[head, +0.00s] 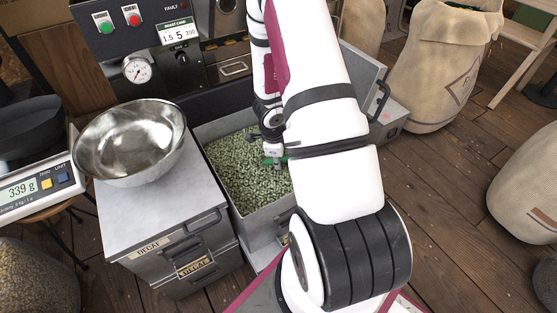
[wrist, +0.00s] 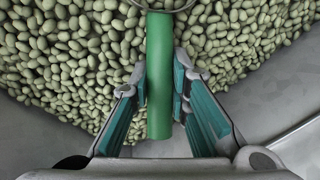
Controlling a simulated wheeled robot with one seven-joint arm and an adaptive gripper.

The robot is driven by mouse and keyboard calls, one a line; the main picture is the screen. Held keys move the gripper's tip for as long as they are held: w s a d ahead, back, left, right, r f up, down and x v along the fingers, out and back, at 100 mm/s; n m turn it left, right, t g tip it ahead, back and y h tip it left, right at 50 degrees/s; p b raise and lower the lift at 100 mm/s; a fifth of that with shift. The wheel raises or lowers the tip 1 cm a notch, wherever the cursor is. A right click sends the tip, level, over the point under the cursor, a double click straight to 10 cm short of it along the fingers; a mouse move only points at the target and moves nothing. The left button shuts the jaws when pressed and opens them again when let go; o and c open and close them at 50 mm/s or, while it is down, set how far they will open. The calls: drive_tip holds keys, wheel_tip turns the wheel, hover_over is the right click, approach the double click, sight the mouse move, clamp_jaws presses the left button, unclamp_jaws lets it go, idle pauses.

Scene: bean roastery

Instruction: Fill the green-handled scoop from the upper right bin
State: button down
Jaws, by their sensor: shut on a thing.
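In the wrist view my gripper (wrist: 160,95) is shut on the green handle of the scoop (wrist: 158,60). The handle runs up the picture between the teal finger pads. Only the near rim of the scoop head shows at the top edge, so I cannot tell how much is in it. Pale green beans lie around and beyond it. In the head view the open bin (head: 283,216) holds many green beans (head: 238,170), and my gripper (head: 273,163) is low over them at the bin's right side. My arm hides part of the bin and most of the scoop.
A steel bowl (head: 130,143) stands on the closed grey cabinet (head: 150,215) left of the bin. A scale (head: 40,190) reading 339 g is at far left. The roaster panel (head: 150,30) rises behind. Sacks (head: 440,70) stand at right, with clear floor between.

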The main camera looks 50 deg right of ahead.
drive_tip(key=shift+r+t+y+b, duration=0.45)
drive_tip(key=shift+t+b, duration=0.25)
drive_tip(key=shift+b, duration=1.85)
drive_tip(key=shift+r+t+y+b, duration=0.55)
drive_tip(key=shift+r+t+b, duration=0.55)
drive_tip(key=shift+b, duration=1.75)
wheel_tip(320, 180, up, 12)
drive_tip(key=p, duration=1.1)
